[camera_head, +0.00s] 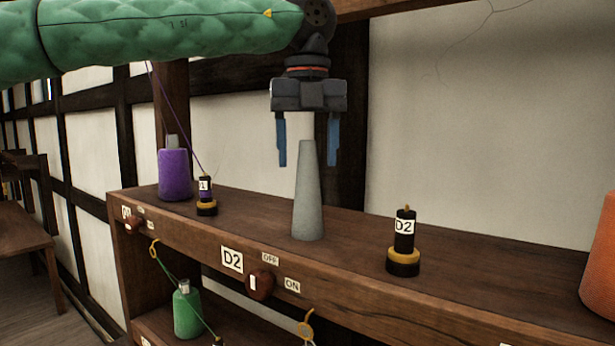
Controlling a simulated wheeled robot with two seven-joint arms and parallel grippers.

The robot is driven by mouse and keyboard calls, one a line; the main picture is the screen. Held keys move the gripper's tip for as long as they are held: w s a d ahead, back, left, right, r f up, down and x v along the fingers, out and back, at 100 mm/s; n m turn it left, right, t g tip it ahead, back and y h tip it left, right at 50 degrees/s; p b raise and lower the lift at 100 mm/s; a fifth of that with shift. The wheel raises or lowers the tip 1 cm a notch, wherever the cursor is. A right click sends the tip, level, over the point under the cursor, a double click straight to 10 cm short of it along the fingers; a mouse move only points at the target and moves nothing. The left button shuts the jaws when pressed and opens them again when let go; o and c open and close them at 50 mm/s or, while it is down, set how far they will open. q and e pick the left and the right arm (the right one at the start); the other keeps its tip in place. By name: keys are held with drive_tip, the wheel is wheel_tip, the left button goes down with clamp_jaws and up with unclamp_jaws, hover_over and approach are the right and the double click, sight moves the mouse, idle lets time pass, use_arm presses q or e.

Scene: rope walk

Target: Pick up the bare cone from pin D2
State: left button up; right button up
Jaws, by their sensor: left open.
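The bare cone (308,195) is grey and tapered and carries no yarn. It stands upright on the top shelf (350,228), above the front label D2 (232,260). Its pin is hidden inside or behind it. My left gripper (308,160) hangs from above, pointing down, with its blue fingers open. The fingertips are on either side of the cone's narrow top in the picture; I cannot tell whether they touch it. A black post with a yellow band, labelled D2 (404,240), stands to the right of the cone. My right gripper is not in view.
A purple yarn cone (174,174) and a small labelled post (206,195) with purple thread stand left on the shelf. An orange cone (600,265) is at the right edge. A green cone (187,310) sits on the lower shelf. A dark knob (260,284) juts from the front.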

use_arm(q)
drive_tip(key=shift+s+f, duration=0.15)
drive_tip(key=shift+f, duration=0.45)
drive_tip(key=shift+w+f, duration=0.3)
drive_tip(key=shift+w, duration=0.1)
drive_tip(key=shift+s+r, duration=0.15)
drive_tip(key=shift+s, duration=0.1)
drive_tip(key=c, duration=1.3)
drive_tip(key=shift+w, duration=0.15)
